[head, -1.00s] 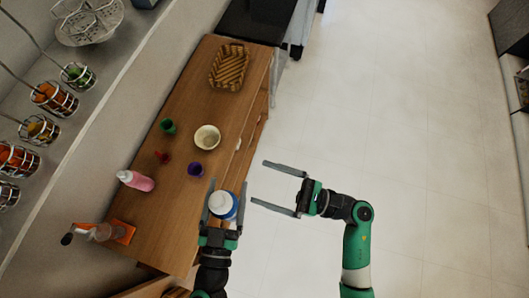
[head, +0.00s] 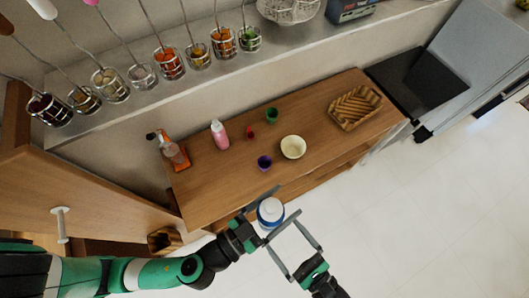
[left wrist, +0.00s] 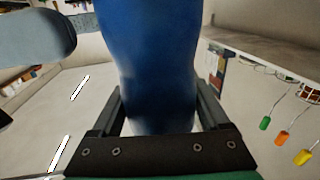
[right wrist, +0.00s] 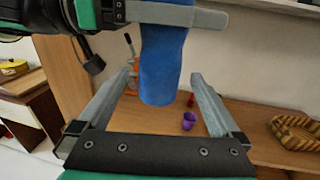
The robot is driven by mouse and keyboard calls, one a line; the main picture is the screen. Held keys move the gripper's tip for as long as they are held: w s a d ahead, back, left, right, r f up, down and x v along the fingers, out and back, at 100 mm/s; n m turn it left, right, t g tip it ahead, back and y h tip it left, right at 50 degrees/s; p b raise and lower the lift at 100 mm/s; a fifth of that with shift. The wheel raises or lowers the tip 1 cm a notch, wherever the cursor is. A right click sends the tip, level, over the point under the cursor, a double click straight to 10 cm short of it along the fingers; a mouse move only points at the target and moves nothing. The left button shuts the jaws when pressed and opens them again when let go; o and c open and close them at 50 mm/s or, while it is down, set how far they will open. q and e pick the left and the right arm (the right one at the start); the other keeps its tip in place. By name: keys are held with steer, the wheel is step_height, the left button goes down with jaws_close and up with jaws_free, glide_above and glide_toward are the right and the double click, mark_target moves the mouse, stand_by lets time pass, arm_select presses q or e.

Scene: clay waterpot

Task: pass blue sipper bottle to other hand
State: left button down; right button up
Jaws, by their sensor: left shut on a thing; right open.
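The blue sipper bottle (head: 270,213), with a white top, is held over the front edge of the wooden counter in the head view. My left gripper (head: 287,201) is shut on it. In the left wrist view the blue bottle (left wrist: 150,60) rises between my left fingers and hides much of the background. My right gripper (head: 281,236) is open and faces the bottle from the lower right. In the right wrist view the lower part of the bottle (right wrist: 162,70) shows between the open right fingertips, with gaps on both sides. Left gripper's finger (right wrist: 175,15) crosses above.
The wooden counter (head: 215,185) holds a pink bottle (head: 220,136), a cream bowl (head: 293,147), a purple cup (head: 264,162), a green cup (head: 271,115), a small red item (head: 250,132) and a woven basket (head: 355,107). The floor at right is clear.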

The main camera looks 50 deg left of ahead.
steer(key=a, duration=0.8)
steer(key=shift+w+a, duration=0.3)
steer(key=shift+w, duration=0.1)
